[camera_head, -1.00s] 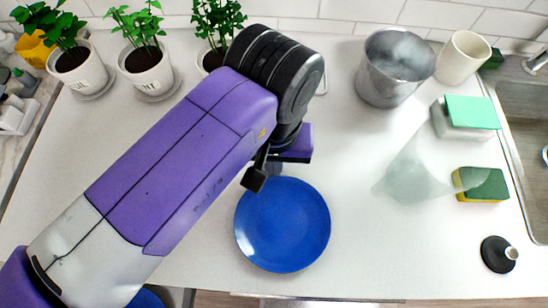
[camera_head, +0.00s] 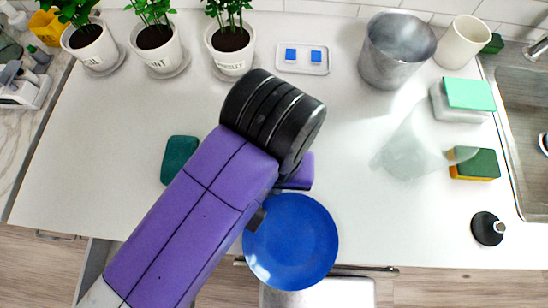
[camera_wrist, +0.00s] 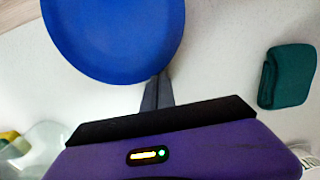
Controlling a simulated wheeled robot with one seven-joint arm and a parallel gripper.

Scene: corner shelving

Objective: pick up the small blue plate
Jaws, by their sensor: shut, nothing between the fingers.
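A round blue plate (camera_head: 291,243) is at the front of the white counter in the head view, its near part past the counter's front edge line. I cannot tell whether it rests there or is raised. In the wrist view the blue plate (camera_wrist: 120,38) fills the upper left. My gripper (camera_wrist: 161,78) is shut, its two thin fingers together, tips at the plate's rim. I see no plate edge clearly between them. In the head view my arm hides most of the fingers.
A dark green folded cloth (camera_head: 179,159) lies left of my arm. Potted plants (camera_head: 231,45) stand along the back. A metal pot (camera_head: 394,50), a clear box with green lid (camera_head: 462,98), a sponge (camera_head: 473,163) and a black stopper (camera_head: 487,228) are right. An open drawer is below the front edge.

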